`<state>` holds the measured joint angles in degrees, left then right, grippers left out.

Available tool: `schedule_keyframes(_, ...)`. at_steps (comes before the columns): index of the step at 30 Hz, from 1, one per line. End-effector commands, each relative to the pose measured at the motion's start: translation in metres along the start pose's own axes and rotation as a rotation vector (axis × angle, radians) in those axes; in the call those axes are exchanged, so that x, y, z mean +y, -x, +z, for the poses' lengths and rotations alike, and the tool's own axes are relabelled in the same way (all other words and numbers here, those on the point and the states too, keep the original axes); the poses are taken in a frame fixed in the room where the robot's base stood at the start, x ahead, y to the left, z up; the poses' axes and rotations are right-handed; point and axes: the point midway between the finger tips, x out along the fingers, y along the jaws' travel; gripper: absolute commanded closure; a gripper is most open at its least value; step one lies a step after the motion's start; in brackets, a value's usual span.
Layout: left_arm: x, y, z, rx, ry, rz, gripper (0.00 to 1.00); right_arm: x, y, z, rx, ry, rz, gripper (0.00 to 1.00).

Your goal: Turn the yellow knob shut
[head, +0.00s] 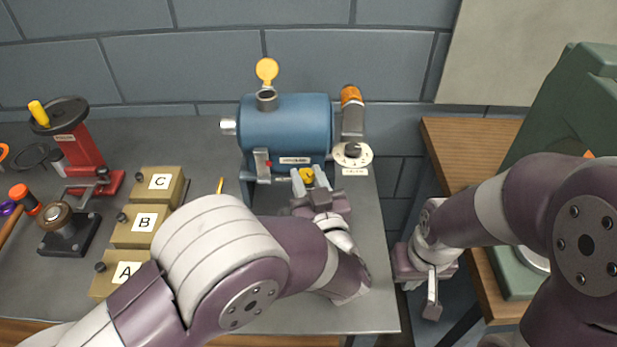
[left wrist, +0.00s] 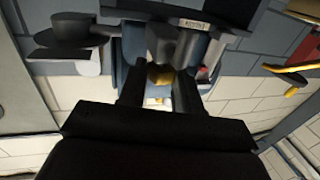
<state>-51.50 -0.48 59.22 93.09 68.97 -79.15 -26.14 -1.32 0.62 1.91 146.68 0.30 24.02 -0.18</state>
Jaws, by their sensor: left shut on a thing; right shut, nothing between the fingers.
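The yellow knob (head: 307,174) is on the lower front of the blue tank (head: 289,128), below its label plate. My left gripper (head: 308,183) is at the knob, with its fingers shut on it. In the left wrist view the yellow knob (left wrist: 160,76) shows between the two dark fingers (left wrist: 159,92), partly hidden. The angle of the knob cannot be read. My right gripper (head: 431,305) hangs at the right of the grey table, shut and empty, away from the tank.
A white dial (head: 352,154) and an orange-capped part (head: 351,97) stand right of the tank. Boxes A, B and C (head: 160,182) and a red stand (head: 82,146) are at left. A wooden table (head: 455,150) with a green machine (head: 575,110) is at right.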

Motion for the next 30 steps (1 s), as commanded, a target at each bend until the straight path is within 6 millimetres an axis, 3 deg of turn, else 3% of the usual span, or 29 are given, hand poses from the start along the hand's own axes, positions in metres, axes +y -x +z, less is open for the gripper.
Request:
schedule_keyframes(18, -0.0073, -0.0017, 0.0005, 0.0, 0.001, 0.381, 0.97, 0.0, 0.0018, -0.0002, 0.0, 0.0, 0.0, 1.0)
schedule_keyframes(30, -0.0077, -0.0021, -0.0004, 0.0, 0.0, 0.495, 0.97, 0.0, -0.0019, 0.0002, 0.0, 0.0, 0.0, 1.0)
